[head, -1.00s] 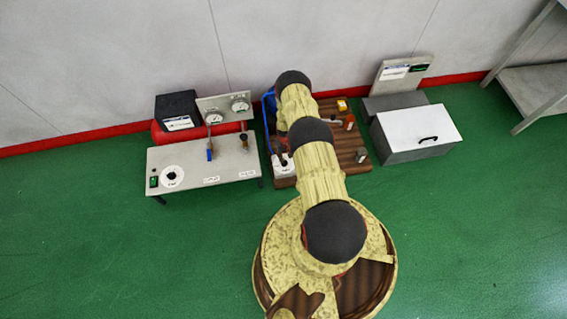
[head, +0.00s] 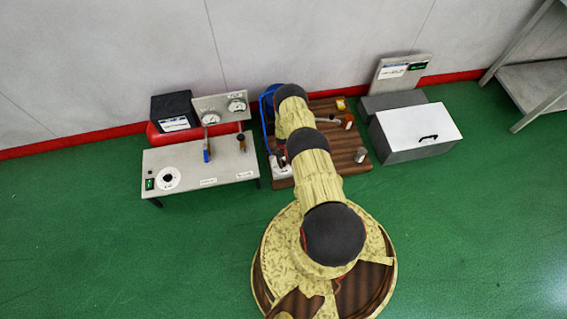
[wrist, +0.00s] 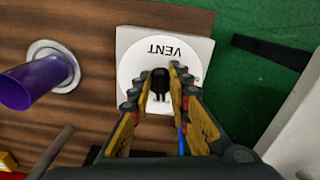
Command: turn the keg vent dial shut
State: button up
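The keg vent dial (wrist: 128,85) is a white disc marked VENT on a square white block, with a black knob (wrist: 160,80) at its middle. In the wrist view my gripper (wrist: 161,70) has its two yellow-padded fingers on either side of the knob, with narrow gaps showing, so it looks open around it. Whether a finger touches the knob lower down is hard to see. In the head view the white block (head: 281,170) sits at the left front of a brown wooden board (head: 345,150); my arm covers most of the gripper there.
A purple cylinder (wrist: 30,85) on a metal ring stands left of the dial in the wrist view. A blue hose (head: 266,108) runs behind the block. A bench (head: 190,188) with gauges stands left, a white-lidded box (head: 420,125) right. Green floor is clear in front.

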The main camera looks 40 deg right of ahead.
grip_shut()
jog(key=shift+n, duration=0.4)
jog(key=n, duration=0.3)
jog(key=shift+d+n, duration=0.2)
jog(key=shift+n, duration=0.2)
jog(key=n, duration=0.4)
jog(key=shift+d+n, duration=0.25)
jog(key=shift+n, duration=0.05)
jog(key=n, duration=0.4)
jog(key=shift+w+d, duration=0.15)
jog(key=shift+d, duration=0.05)
jog(key=shift+w+d+n, duration=0.1)
jog(key=shift+n, duration=1.1)
jog(key=shift+w+d+n, duration=0.1)
jog(key=shift+n, duration=1.1)
